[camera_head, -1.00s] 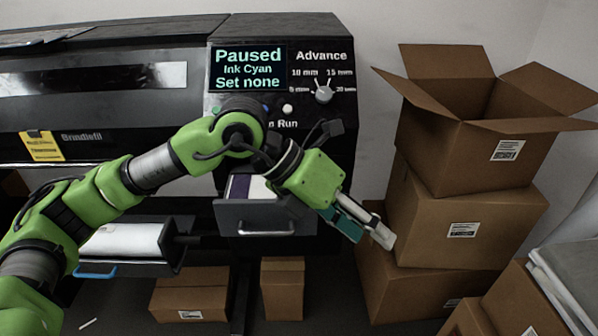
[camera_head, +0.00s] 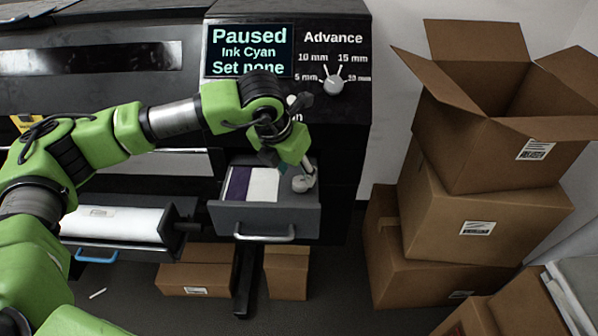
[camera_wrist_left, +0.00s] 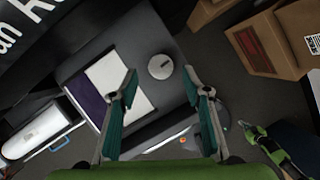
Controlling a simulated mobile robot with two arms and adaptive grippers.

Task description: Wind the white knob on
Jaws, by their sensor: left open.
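A round white knob (camera_head: 302,183) stands at the right side of the open grey drawer (camera_head: 268,217), beside a white and purple block (camera_head: 258,184). In the left wrist view the knob (camera_wrist_left: 160,66) shows from above, with a dark line on its top. My left gripper (camera_head: 298,168) is above it, fingers pointing down. In the wrist view its open fingers (camera_wrist_left: 160,88) are apart, with the knob beyond the gap between the tips, not held. My right gripper seems to be the small green part (camera_wrist_left: 258,138) at the wrist view's right; its jaws are unclear.
The printer panel has a screen (camera_head: 249,51) reading "Paused, Ink Cyan, Set none" and a grey Advance dial (camera_head: 334,85). My left arm crosses before the panel. A white roll (camera_head: 112,222) lies at left. Stacked boxes (camera_head: 480,220) stand to the right, with a gap of floor between.

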